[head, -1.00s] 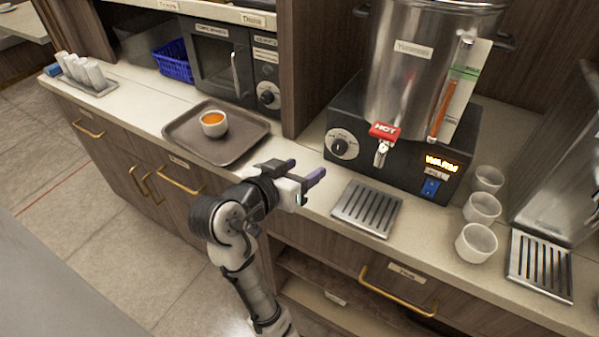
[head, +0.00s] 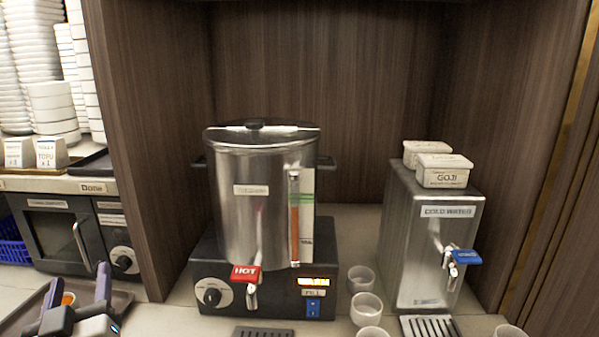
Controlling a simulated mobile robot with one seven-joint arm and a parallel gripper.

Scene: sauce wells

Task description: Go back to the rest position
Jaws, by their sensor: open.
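My gripper (head: 76,296) shows at the lower left of the head view, cut off by the bottom edge. Its two purple-tipped fingers stand apart, and nothing shows between them that it holds. Behind it is the brown tray (head: 122,300) on the counter. A small part of a cup with orange liquid (head: 68,298) shows at the tray, mostly hidden by my gripper. I cannot tell how far the fingers are from the cup.
A steel hot urn (head: 262,190) stands at the centre, with a cold water dispenser (head: 432,240) to its right. Several white cups (head: 366,308) stand between them. Drip grates (head: 430,327) lie at the front. A microwave (head: 60,240) and stacked dishes are at the left.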

